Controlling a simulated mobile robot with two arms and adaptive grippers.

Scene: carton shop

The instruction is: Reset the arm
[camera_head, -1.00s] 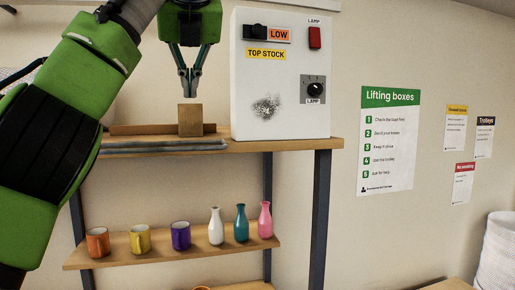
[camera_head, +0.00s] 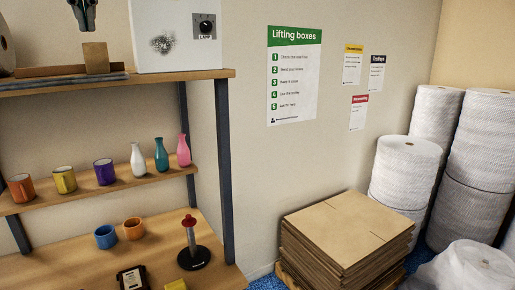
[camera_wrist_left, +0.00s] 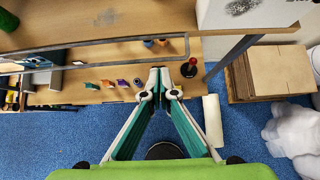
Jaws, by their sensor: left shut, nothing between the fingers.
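My left gripper (camera_head: 83,22) shows at the top left edge of the head view, with most of its arm out of frame. Its dark fingertips point down above a small brown cardboard block (camera_head: 96,57) on the top shelf (camera_head: 150,79), apart from it. In the left wrist view the two fingers of my left gripper (camera_wrist_left: 160,82) converge at the middle, with nothing held between them. My right gripper is in neither view.
A white control panel (camera_head: 150,35) stands on the top shelf beside the block. Mugs and bottles line the middle shelf (camera_head: 125,187). A red-topped stand (camera_head: 192,245) is on the lower table. Flat cartons (camera_head: 345,235) and wrapped rolls (camera_head: 405,170) stand at right.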

